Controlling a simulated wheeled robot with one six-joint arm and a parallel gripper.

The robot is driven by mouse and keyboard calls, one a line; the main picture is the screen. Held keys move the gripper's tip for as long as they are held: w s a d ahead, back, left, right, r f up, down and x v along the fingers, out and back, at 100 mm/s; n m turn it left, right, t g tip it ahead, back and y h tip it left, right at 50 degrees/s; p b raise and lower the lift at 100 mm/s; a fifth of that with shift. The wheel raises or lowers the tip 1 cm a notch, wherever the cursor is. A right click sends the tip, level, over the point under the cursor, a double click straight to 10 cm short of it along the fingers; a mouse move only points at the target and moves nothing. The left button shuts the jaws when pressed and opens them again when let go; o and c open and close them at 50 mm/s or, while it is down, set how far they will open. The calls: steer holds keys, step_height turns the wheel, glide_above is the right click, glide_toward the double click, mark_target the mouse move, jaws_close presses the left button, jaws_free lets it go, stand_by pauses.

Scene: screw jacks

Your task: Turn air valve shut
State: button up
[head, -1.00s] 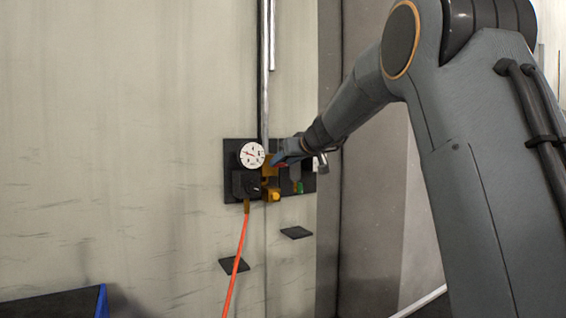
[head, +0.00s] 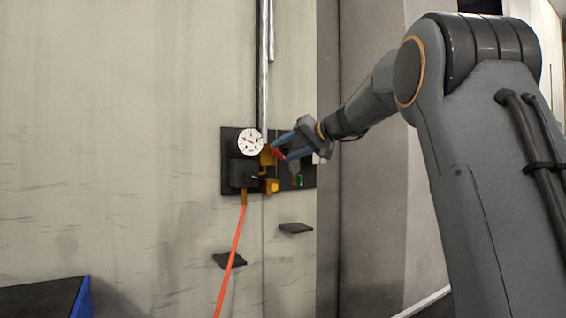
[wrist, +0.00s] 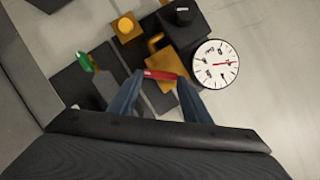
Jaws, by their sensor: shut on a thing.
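The air valve has a brass-yellow body (head: 267,156) on a black wall panel (head: 227,155), beside a round white gauge (head: 250,142). Its red lever (head: 279,154) lies between the blue fingertips of my gripper (head: 280,150). In the wrist view the red lever (wrist: 160,75) spans the gap between the two fingers (wrist: 160,77), and my gripper is shut on it. The brass body (wrist: 160,98) shows just beyond and partly behind the fingers. The gauge (wrist: 215,63) is to the right, its red needle visible. The lever's joint to the valve is not clearly visible.
A black block (head: 243,174) with an orange hose (head: 232,260) sits below the gauge. A yellow button (head: 273,187) and a green part (head: 299,181) are close by. A grey pipe (head: 264,80) runs up the wall. Two small dark ledges (head: 295,228) stick out below.

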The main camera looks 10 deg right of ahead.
steer(key=m+b, duration=0.1)
steer(key=f+m+y+b, duration=0.1)
steer(key=b, duration=0.1)
steer(key=m+y+b, duration=0.1)
steer(key=m+b, duration=0.1)
steer(key=shift+w+d+f, duration=0.1)
steer(key=shift+d+f, duration=0.05)
steer(key=shift+d, duration=0.1)
steer(key=m+t+y+b, duration=0.1)
steer(key=m+b, duration=0.3)
steer(key=shift+f+y, duration=0.15)
steer(key=shift+y, duration=0.25)
steer(key=shift+t+b, duration=0.3)
steer(key=o, duration=1)
steer(key=shift+o, duration=0.2)
steer(key=shift+d, duration=0.1)
steer(key=v, duration=0.7)
steer(key=shift+s+d+b, duration=0.25)
steer(key=shift+s+b, duration=0.1)
steer(key=shift+b, duration=0.1)
